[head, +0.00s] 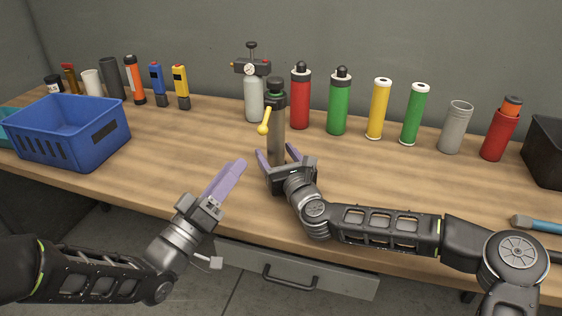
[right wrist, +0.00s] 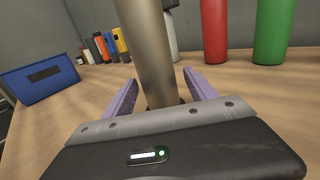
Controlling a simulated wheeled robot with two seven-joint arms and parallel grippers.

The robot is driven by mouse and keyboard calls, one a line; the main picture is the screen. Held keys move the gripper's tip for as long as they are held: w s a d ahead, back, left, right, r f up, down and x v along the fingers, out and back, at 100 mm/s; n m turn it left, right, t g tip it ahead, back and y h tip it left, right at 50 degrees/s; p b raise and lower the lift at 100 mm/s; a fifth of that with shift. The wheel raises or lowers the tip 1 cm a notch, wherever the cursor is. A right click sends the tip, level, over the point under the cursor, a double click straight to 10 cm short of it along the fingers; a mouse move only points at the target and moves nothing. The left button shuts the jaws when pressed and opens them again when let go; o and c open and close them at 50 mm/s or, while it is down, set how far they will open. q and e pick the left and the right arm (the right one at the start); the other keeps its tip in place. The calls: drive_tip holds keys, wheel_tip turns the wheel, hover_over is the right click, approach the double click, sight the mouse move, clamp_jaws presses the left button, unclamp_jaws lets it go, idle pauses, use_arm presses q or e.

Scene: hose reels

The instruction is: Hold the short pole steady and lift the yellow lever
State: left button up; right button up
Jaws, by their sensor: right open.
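The short pole (head: 277,138) is a grey-brown upright post with a dark cap, standing on the workbench. The yellow lever (head: 264,122) hangs down at the pole's upper left, with a ball at its lower end. My right gripper (head: 278,154) is open low on the pole, one purple finger on each side. The right wrist view shows the pole (right wrist: 149,45) between these fingers, with gaps visible. My left gripper (head: 239,164) is in front and to the left of the pole, apart from it. Its purple fingers overlap in view, so their opening is unclear.
A grey bottle with a valve (head: 254,100) stands just behind the pole. Red (head: 300,100), green and yellow cylinders line the back right. A blue crate (head: 70,135) is at left, and a black bin (head: 546,150) at far right. The bench between crate and pole is clear.

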drive_tip(key=shift+w+a, duration=0.15)
drive_tip(key=shift+w, duration=0.1)
clamp_jaws()
idle(0.7)
